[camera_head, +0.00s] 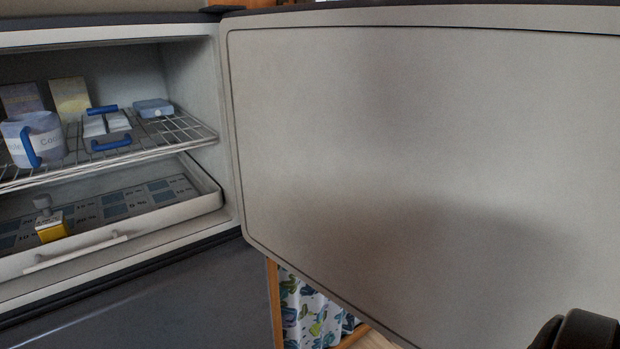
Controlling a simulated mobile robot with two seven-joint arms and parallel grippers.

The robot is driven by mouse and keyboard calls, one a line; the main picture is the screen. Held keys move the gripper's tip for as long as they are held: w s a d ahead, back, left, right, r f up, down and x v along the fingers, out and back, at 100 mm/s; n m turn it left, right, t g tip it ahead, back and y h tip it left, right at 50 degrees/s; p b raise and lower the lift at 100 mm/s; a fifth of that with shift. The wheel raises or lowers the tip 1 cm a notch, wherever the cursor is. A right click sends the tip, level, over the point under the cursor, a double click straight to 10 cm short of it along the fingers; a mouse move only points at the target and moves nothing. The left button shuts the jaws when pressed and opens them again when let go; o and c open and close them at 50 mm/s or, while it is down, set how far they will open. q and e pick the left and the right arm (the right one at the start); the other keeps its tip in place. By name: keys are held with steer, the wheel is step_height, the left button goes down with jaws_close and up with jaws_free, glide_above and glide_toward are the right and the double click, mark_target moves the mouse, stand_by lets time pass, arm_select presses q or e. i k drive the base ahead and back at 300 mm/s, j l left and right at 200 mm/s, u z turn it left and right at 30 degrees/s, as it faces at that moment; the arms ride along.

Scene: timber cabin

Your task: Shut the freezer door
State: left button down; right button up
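The freezer door (420,130) is wide open and fills the right half of the head view, its pale, flat inner face toward me. It hinges at the right side of the freezer compartment (190,85), whose opening is uncovered at the left. A black rounded part at the bottom right corner, seemingly of my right arm, shows in front of the door's lower part. Whether it touches the door cannot be told. No fingertips of my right gripper show. My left gripper is not in view.
A wire shelf (165,140) holds a mug (45,135), a blue-handled container (105,130), a small blue box (153,107) and upright packs. A pale drawer (205,190) below holds a small yellow item (52,228). Patterned fabric (312,310) in a wooden frame shows beneath the door.

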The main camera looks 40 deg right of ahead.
mark_target(446, 173)
steer(key=k+l+u, duration=0.2)
steer(key=k+l, duration=0.55)
steer(key=l+u, duration=0.1)
steer(key=l, duration=0.45)
steer(key=k+l, duration=0.15)
steer(key=l, duration=0.4)
steer(key=k+l+u, duration=0.15)
steer(key=l, duration=0.4)
steer(key=i, duration=0.05)
